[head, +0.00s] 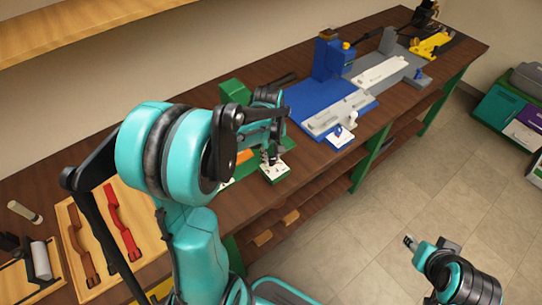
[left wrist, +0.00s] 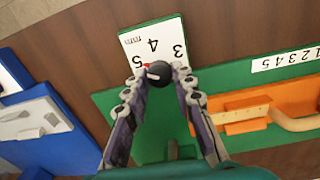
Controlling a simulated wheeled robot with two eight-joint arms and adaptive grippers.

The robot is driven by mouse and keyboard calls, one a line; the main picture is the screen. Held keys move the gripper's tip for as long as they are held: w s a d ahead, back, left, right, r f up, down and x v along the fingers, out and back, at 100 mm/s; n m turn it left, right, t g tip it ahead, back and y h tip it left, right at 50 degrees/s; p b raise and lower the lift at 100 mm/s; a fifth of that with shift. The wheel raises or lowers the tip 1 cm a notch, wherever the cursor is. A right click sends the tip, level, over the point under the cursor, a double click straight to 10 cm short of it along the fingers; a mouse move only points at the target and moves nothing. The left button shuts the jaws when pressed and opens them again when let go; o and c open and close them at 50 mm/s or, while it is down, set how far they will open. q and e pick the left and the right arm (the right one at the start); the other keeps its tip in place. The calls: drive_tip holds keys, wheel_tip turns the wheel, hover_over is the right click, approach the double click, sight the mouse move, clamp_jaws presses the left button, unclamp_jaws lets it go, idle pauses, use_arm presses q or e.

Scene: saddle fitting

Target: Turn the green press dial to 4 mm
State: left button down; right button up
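The green press (left wrist: 155,125) stands on the bench, partly hidden behind my left arm in the head view (head: 234,92). Its dial is a black round knob (left wrist: 158,74) with a small red pointer. The white scale plate (left wrist: 150,40) beyond the knob shows 3, 4, 5 and mm. The red pointer lies close to the 5. My left gripper (left wrist: 160,78) has one finger on each side of the knob, and the fingertips appear to touch it. It also shows in the head view (head: 272,157). My right gripper (head: 412,243) is over the floor, away from the bench.
A wooden tray (head: 85,225) with brown and red straps lies at left.

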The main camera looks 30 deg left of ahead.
sight(270, 158)
use_arm(q)
drive_tip(key=shift+m, duration=0.4)
drive_tip(key=m, duration=0.5)
drive_tip(key=shift+m, duration=0.3)
drive_tip(key=m, duration=0.5)
drive_tip(key=shift+p, duration=0.4)
drive_tip(key=shift+m, duration=0.4)
drive_tip(key=c, duration=1.3)
unclamp_jaws()
drive_tip(key=shift+o, duration=0.2)
drive_tip(key=shift+r, duration=0.15)
wheel_tip(270, 158, up, 12)
drive_tip(key=shift+a, duration=0.2)
